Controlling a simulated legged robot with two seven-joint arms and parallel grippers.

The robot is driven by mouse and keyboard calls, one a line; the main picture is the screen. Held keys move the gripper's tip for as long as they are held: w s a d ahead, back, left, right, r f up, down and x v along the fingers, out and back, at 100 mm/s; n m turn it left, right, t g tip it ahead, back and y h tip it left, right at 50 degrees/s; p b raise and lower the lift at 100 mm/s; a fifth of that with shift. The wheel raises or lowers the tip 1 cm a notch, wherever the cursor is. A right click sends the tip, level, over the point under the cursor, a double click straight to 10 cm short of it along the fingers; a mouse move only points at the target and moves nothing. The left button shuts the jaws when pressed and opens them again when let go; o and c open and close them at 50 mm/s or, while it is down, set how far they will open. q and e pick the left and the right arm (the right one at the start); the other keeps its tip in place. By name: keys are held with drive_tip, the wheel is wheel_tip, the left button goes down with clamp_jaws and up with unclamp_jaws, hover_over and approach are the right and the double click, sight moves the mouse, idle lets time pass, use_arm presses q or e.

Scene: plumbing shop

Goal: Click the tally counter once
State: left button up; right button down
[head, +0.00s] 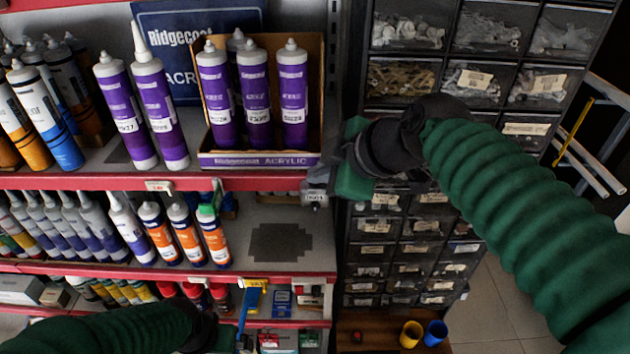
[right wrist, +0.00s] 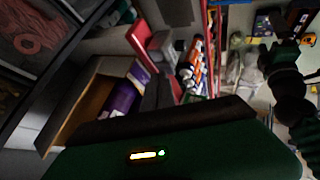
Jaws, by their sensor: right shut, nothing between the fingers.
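I cannot make out the tally counter for certain. A small grey piece with a dark round spot shows at the right end of the shelf in the head view, right at my right gripper (head: 320,188). I cannot tell whether it is the counter or part of the gripper. The right gripper is shut and empty, in front of the shelf's right edge, partly hidden by its own wrist.
A drawer cabinet (head: 405,60) stands behind my right arm. Yellow (head: 411,334) and blue (head: 435,332) cups stand below. A dark patch of shelf (head: 280,243) is bare.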

sight(319, 188)
drive_tip(key=shift+r+p, duration=0.4)
drive_tip(key=shift+r, duration=0.45)
wheel_tip(319, 188, up, 6)
drive_tip(key=p, duration=0.3)
drive_tip(key=shift+p, duration=0.35)
